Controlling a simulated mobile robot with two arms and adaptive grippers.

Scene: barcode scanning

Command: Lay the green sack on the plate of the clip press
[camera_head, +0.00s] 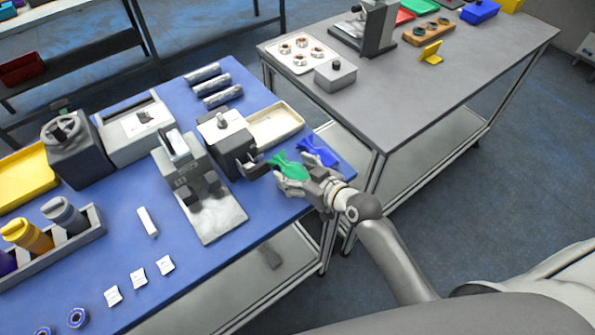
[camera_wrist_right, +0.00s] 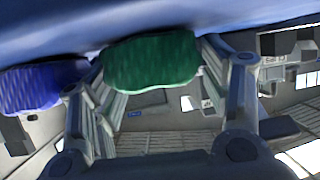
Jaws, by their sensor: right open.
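The green sack (camera_head: 290,167) lies on the blue table's right end. My right gripper (camera_head: 283,181) is open at the sack, partly covering it. In the right wrist view the green sack (camera_wrist_right: 152,62) shows between the spread fingers; I cannot tell whether they touch it. A grey machine (camera_head: 192,172) with an upright column and a pale base plate (camera_head: 222,217) stands left of the gripper. A dark box-shaped machine (camera_head: 234,146) with a small black ledge stands nearer the sack. I cannot tell which one is the clip press. My left gripper is out of view.
A blue sack (camera_head: 317,152) lies close right of the green one; it also shows in the right wrist view (camera_wrist_right: 42,86). A cream tray (camera_head: 276,125) lies behind. A grey table (camera_head: 455,70) stands beyond a narrow gap.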

